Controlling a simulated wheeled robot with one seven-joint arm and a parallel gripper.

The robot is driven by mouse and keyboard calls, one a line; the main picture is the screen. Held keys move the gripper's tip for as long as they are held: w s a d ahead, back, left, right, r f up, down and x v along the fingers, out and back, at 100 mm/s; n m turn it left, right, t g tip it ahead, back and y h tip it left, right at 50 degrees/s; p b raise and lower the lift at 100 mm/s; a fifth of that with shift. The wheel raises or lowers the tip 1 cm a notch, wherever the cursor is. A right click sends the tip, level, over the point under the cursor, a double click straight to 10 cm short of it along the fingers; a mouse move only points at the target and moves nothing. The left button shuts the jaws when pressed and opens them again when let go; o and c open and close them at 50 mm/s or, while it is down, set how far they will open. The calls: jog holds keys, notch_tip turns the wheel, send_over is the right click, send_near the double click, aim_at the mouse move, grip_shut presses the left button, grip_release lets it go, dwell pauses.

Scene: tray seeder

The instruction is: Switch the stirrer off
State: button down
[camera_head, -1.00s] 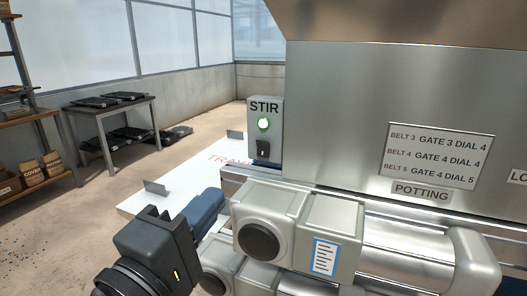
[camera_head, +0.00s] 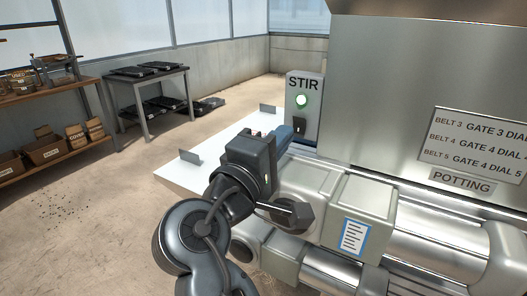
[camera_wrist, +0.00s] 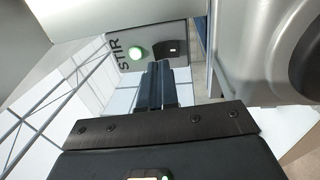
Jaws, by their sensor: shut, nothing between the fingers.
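The stirrer box (camera_head: 291,115), a grey panel marked STIR, stands at the left end of the metal machine. Below the lamp is a small black switch (camera_head: 299,124). In the wrist view the box (camera_wrist: 125,62) appears turned sideways, with the lit lamp (camera_wrist: 134,51) and the dark switch (camera_wrist: 171,47) above the fingers. My gripper (camera_head: 286,133) is shut and empty, its blue-grey fingers pointing at the box just below and left of the switch. In the wrist view the fingertips (camera_wrist: 159,66) appear apart from the switch.
A silver motor housing (camera_head: 310,190) sits close to the right of my gripper. A white table (camera_head: 185,172) with small upright brackets lies to the left. A sign (camera_head: 478,140) is on the machine. Shelves (camera_head: 50,148) and a dark bench (camera_head: 147,82) stand farther left.

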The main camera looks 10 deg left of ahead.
aim_at(297, 120)
jog(key=shift+x, duration=1.75)
jog(key=shift+w+d+r+p, duration=0.1)
jog(key=shift+w+r+p, duration=0.1)
jog(key=shift+p, duration=0.15)
jog(key=shift+s, duration=0.1)
